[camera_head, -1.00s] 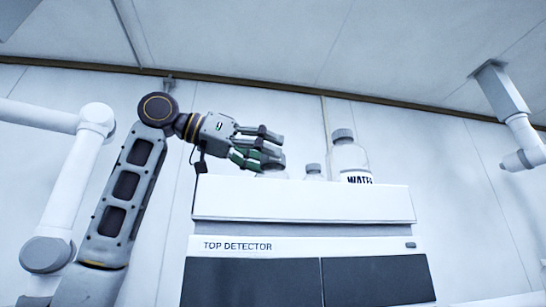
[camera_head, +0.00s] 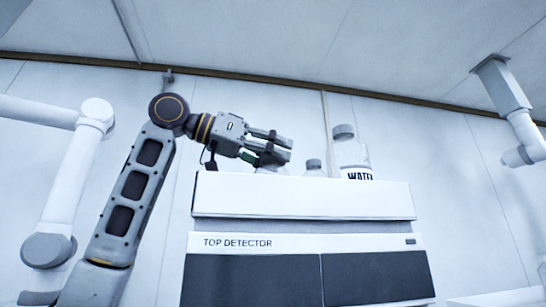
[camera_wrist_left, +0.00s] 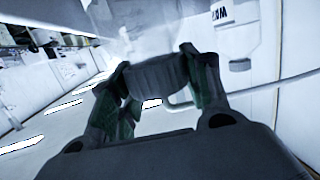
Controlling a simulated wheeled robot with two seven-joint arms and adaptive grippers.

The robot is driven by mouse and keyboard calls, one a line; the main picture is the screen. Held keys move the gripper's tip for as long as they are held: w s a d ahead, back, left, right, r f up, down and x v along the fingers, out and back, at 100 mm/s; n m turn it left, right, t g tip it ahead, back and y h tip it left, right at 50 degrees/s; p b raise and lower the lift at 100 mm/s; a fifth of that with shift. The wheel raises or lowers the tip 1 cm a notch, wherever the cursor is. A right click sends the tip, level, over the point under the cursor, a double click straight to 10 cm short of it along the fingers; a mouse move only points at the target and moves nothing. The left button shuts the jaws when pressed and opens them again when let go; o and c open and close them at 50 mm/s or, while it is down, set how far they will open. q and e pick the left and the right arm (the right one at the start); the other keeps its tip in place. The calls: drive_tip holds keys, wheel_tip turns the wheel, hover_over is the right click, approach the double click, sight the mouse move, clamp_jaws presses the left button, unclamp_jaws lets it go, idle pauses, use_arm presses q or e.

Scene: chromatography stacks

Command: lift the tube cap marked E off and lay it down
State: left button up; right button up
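My left gripper (camera_head: 286,150) is over the left end of the white instrument top, at a clear bottle (camera_head: 268,170) mostly hidden behind its fingers. In the left wrist view, a ribbed grey cap (camera_wrist_left: 155,76) sits between the two fingers, which press on both its sides. A clear bottle body (camera_wrist_left: 150,35) shows blurred beyond the cap; I cannot tell whether cap and bottle touch. No letter E can be read. My right gripper is not in view.
The TOP DETECTOR unit (camera_head: 300,243) carries a white top tray (camera_head: 300,198). A small capped bottle (camera_head: 313,168) and a larger WATER bottle (camera_head: 348,155) stand right of my gripper. White jointed pipes (camera_head: 70,195) flank the unit left and right (camera_head: 515,120).

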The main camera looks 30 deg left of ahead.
use_arm(q)
drive_tip(key=c, duration=0.4)
drive_tip(key=shift+r, duration=0.15)
drive_tip(key=shift+r, duration=4.8)
drive_tip(key=shift+r, duration=0.55)
